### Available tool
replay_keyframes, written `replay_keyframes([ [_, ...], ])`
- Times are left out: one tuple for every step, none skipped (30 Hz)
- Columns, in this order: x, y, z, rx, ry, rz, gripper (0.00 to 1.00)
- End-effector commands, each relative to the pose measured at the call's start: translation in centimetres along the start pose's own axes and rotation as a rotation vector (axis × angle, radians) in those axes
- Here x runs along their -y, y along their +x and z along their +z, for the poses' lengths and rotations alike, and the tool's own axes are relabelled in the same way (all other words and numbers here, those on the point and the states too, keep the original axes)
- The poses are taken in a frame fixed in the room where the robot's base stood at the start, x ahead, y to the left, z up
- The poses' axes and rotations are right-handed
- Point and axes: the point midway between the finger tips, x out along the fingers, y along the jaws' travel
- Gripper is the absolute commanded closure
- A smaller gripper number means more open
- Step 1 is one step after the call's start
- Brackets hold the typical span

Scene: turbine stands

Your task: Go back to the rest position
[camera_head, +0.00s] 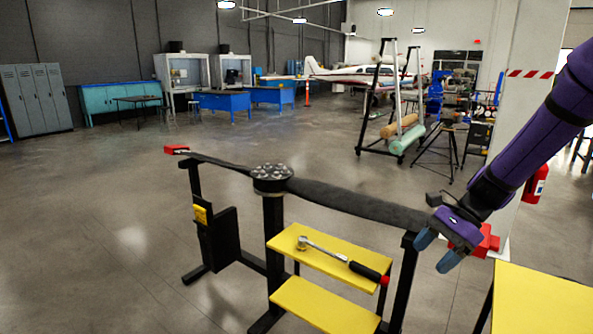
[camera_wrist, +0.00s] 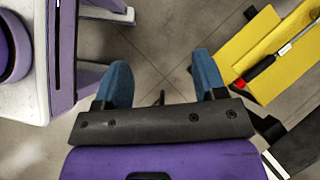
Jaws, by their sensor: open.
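My gripper (camera_head: 437,250) is at the right in the head view, at the end of my purple arm. Its two blue fingers also show in the wrist view (camera_wrist: 163,88), spread apart with only floor between them. It is open and empty. In the head view it appears in front of the right end of a dark propeller (camera_head: 350,200) on a black stand (camera_head: 401,283); I cannot tell how far apart they are.
A torque wrench (camera_head: 335,254) lies on the stand's upper yellow shelf (camera_head: 290,249). A lower yellow shelf (camera_head: 325,305) is beneath. A yellow table (camera_head: 540,302) is at the lower right, near a white pillar (camera_head: 520,110). Open floor (camera_head: 100,230) lies left.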

Motion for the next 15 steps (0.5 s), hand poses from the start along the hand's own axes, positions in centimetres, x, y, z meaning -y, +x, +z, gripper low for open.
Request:
replay_keyframes([
  [-0.6, -0.8, 1.2, -0.043, -0.058, 0.005, 0.35],
  [-0.9, -1.2, 1.8, -0.067, -0.094, 0.009, 0.35],
  [-1.4, -1.7, 2.6, -0.098, -0.139, 0.015, 0.35],
  [-1.8, -2.1, 3.2, -0.121, -0.174, 0.021, 0.35],
  [-2.2, -2.5, 3.8, -0.143, -0.207, 0.025, 0.35],
  [-2.7, -3.0, 4.5, -0.174, -0.253, 0.031, 0.35],
  [-3.1, -3.4, 5.0, -0.197, -0.285, 0.036, 0.35],
  [-3.5, -3.7, 5.6, -0.220, -0.319, 0.041, 0.35],
  [-4.1, -4.2, 6.3, -0.251, -0.364, 0.047, 0.35],
  [-4.5, -4.5, 6.8, -0.273, -0.397, 0.052, 0.35],
  [-5.0, -4.8, 7.3, -0.296, -0.430, 0.057, 0.35],
  [-5.6, -5.3, 8.0, -0.325, -0.473, 0.064, 0.35],
  [-6.0, -5.6, 8.4, -0.348, -0.505, 0.069, 0.35],
  [-6.5, -5.9, 9.0, -0.370, -0.539, 0.073, 0.35],
  [-7.1, -6.3, 9.6, -0.399, -0.581, 0.081, 0.35],
])
